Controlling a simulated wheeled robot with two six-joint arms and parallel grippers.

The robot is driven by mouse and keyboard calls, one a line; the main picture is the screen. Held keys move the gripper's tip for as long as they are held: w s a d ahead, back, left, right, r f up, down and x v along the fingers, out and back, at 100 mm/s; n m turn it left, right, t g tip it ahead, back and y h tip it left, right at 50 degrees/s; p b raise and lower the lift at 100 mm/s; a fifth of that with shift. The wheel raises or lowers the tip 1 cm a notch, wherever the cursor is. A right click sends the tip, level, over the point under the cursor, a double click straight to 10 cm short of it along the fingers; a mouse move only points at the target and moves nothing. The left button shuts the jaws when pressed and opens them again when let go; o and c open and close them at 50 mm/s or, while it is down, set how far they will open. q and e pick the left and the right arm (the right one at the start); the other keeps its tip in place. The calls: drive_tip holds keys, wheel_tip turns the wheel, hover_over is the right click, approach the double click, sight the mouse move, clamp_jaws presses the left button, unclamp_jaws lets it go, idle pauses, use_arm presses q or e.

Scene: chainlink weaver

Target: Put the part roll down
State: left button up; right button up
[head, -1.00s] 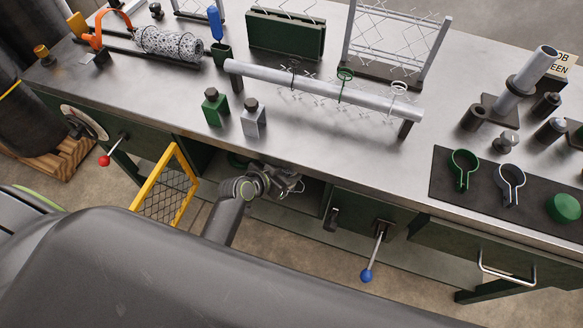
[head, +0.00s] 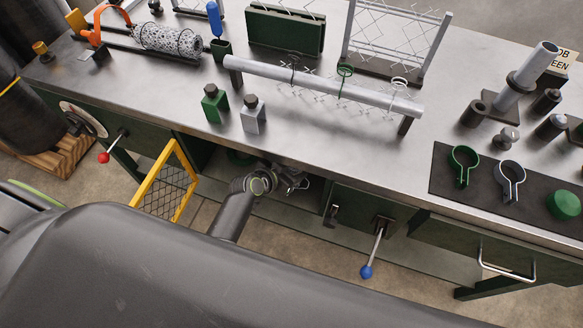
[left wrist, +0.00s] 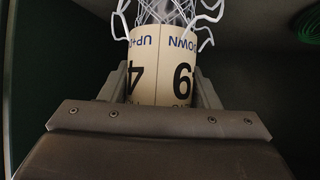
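The part roll is a bundle of pale wire mesh with a cream band (left wrist: 160,62) printed with large digits and the words UP and DOWN. In the left wrist view my left gripper (left wrist: 162,92) has one finger on each side of the band, seemingly pressed against it. In the head view my left gripper (head: 289,181) is low, inside the open bay under the bench top, and the roll is mostly hidden there. Whether the roll touches a surface below cannot be told. My right gripper is not in view.
A green coil (left wrist: 307,24) lies in the bay. A yellow mesh door (head: 166,186) stands open left of my arm. A blue-knobbed lever (head: 367,271) is to the right. The bench top (head: 330,150) overhangs the bay.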

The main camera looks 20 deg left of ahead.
use_arm(q)
drive_tip(key=o, duration=0.3)
drive_tip(key=shift+r, duration=0.1)
drive_tip(key=shift+r, duration=0.15)
drive_tip(key=v, duration=1.2)
drive_tip(key=shift+p, duration=0.3)
